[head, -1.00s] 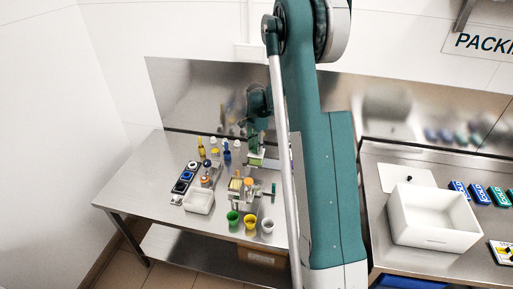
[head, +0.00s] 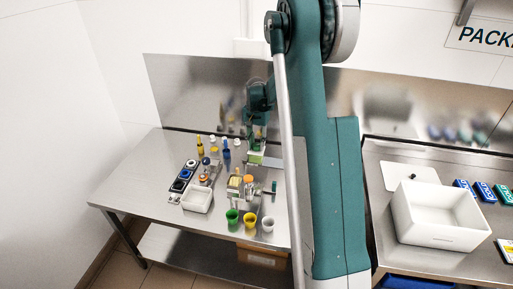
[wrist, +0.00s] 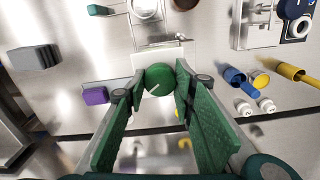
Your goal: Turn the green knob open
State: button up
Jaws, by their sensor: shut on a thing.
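The green knob (wrist: 158,84) is round, with a white line on its face. In the wrist view it sits in front of a white plate (wrist: 145,60). My gripper (wrist: 158,82) is shut on the knob, with a green-padded finger on each side of it. In the head view my gripper (head: 257,146) points down at the back of the left steel table (head: 140,180). A light green patch shows just below it there, but the knob itself is too small to make out clearly.
Blue and yellow bottles (head: 226,150) stand left of my gripper. In the wrist view, a purple block (wrist: 95,96) and a grey block (wrist: 35,57) lie left of the knob.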

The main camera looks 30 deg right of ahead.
aim_at(256, 145)
jog(key=n+b, duration=0.2)
jog(key=n, duration=0.3)
jog(key=shift+n, duration=0.3)
jog(key=n+b, duration=0.1)
jog(key=n, duration=0.4)
jog(key=shift+b, duration=0.3)
jog(key=o, duration=0.9)
jog(key=shift+r, duration=0.1)
jog(key=shift+r, duration=5.95)
